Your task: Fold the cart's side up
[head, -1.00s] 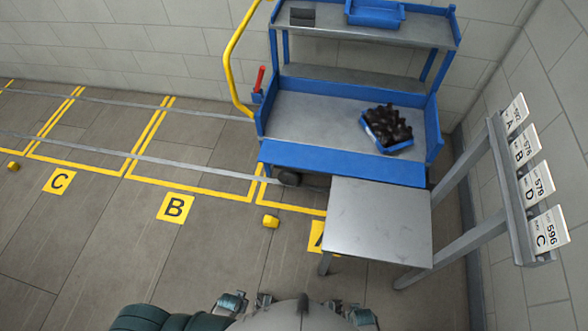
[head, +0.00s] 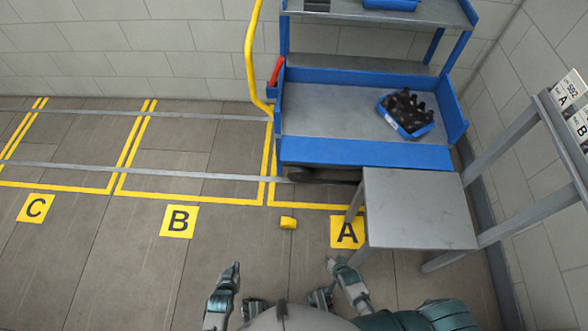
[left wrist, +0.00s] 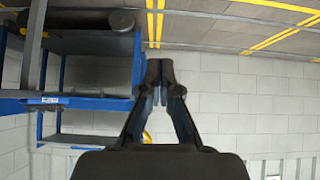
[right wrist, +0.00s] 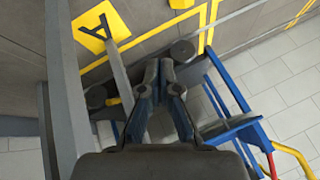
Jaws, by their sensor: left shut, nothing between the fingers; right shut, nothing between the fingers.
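The blue cart stands against the back wall in the head view, with a grey lower deck (head: 340,105). Its front side (head: 365,153) is a long blue panel folded down along the deck's near edge. The left and right end walls stand up. My left gripper (head: 236,267) is shut and empty, low in front of the cart and well short of the panel. My right gripper (head: 331,263) is shut and empty, left of the grey table. Both wrist views show closed fingertips, left (left wrist: 160,65) and right (right wrist: 166,66), with nothing between them.
A grey table (head: 415,210) stands close before the panel's right part. A blue crate of dark bottles (head: 408,113) sits on the deck. A yellow handle (head: 250,60) and red lever (head: 276,71) are at the cart's left. A yellow block (head: 288,222) lies on open floor.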

